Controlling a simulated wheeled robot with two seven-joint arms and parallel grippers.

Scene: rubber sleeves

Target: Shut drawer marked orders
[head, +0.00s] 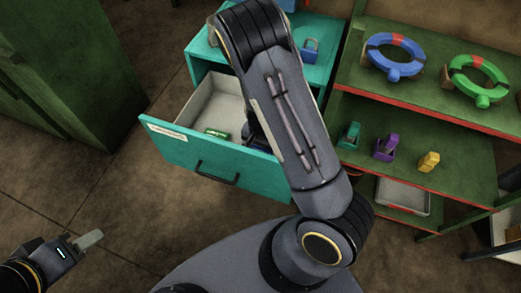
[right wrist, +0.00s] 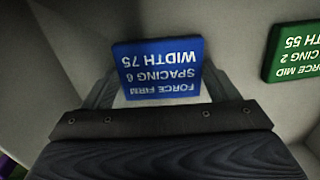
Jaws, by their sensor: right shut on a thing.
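The teal drawer (head: 225,163) is pulled open from the teal cabinet (head: 318,73). A white label (head: 167,132) is at the left of its front, too small to read, and a dark handle (head: 217,173) is at the middle. My right arm reaches over the drawer and hides its right part. In the right wrist view my right gripper (right wrist: 158,92) is shut on a blue card (right wrist: 158,65) reading FORCE FIRM, SPACING 6, WIDTH 75. A green card (head: 217,133) lies in the drawer. My left gripper (head: 88,240) is low at left, away from the drawer; its finger gap is unclear.
A green shelf unit (head: 440,121) stands right of the cabinet with a blue ring (head: 372,54), a green ring (head: 459,76) and small coloured blocks. A padlock-like blue item (head: 310,50) is on the cabinet. Open floor (head: 90,190) lies left of the drawer.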

